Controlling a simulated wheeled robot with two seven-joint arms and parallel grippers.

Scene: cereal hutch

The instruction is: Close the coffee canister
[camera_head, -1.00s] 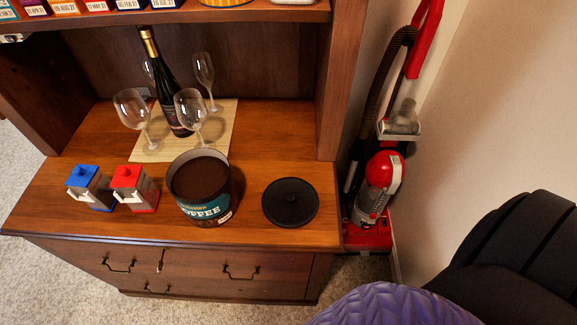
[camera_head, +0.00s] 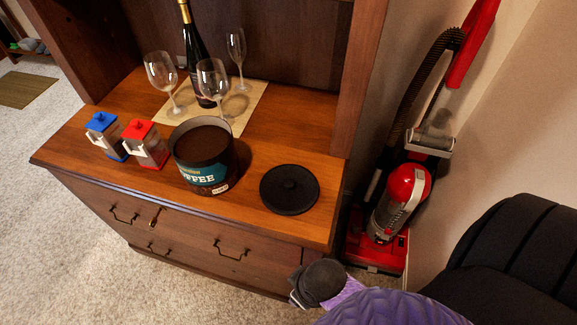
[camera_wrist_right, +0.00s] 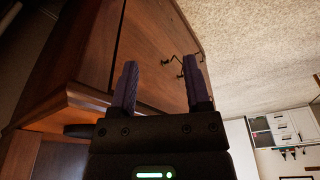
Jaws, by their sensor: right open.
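The coffee canister (camera_head: 204,158) stands upright on the wooden hutch counter in the head view. It is open at the top, with dark coffee inside. My left gripper is not in view.
Several wine glasses (camera_head: 213,80) and a dark bottle (camera_head: 197,55) stand on a mat behind the canister. Blue-lidded (camera_head: 106,136) and red-lidded (camera_head: 146,145) containers stand left of it. A hutch post (camera_head: 360,80) rises behind the lid. A red vacuum (camera_head: 402,195) stands right of the hutch.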

